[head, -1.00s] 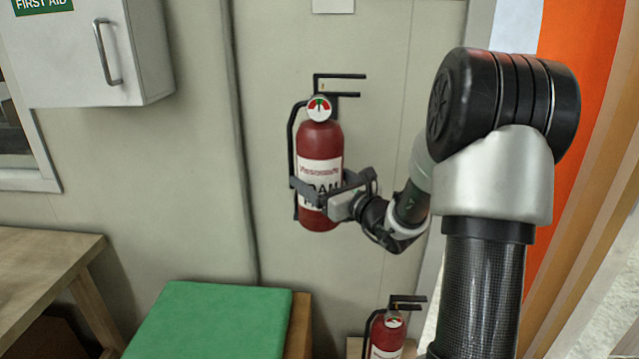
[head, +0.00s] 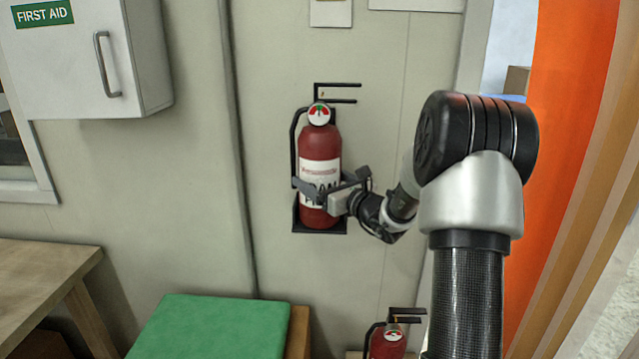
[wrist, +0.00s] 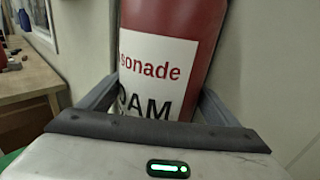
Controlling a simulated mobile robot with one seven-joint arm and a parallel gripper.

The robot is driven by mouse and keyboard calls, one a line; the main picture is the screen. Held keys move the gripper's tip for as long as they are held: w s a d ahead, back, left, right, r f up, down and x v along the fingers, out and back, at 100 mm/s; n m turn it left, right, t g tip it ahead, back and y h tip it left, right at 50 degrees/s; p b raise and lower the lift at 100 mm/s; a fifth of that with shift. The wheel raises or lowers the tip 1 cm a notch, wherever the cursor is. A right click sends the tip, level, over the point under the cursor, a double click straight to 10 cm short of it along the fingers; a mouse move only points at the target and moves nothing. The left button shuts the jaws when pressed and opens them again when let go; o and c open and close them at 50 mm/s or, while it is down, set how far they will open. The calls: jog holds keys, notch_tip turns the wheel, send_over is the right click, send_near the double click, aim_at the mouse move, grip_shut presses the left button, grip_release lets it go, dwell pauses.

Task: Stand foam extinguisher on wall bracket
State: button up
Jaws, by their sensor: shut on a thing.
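The red foam extinguisher (head: 320,150) is upright at the wall in the head view, with its gauge and black handle on top. My gripper (head: 322,190) is shut around its lower body, across the white label. In the wrist view the extinguisher (wrist: 165,60) fills the space between my two fingers, its label partly hidden by my gripper. The black wall bracket (head: 338,226) shows its bottom shelf just under the extinguisher's base. I cannot tell whether the base touches the shelf.
A second extinguisher (head: 388,342) stands low, below my arm. A green-topped box (head: 210,328) is at the bottom, a wooden table (head: 40,270) at left. A white first aid cabinet (head: 85,60) hangs upper left. An orange panel (head: 570,150) is at right.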

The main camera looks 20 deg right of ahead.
jog(key=shift+w+d+b, duration=0.2)
jog(key=shift+w+b, duration=0.1)
jog(key=shift+w, duration=0.3)
jog(key=shift+w+d+b, duration=0.2)
jog(key=shift+w+b, duration=0.05)
jog(key=shift+w, duration=0.3)
jog(key=o, duration=2)
jog(key=shift+s+r, duration=0.1)
jog(key=v, duration=1.7)
jog(key=shift+s+a+f, duration=0.1)
jog(key=shift+s+f, duration=0.2)
jog(key=shift+f, duration=0.05)
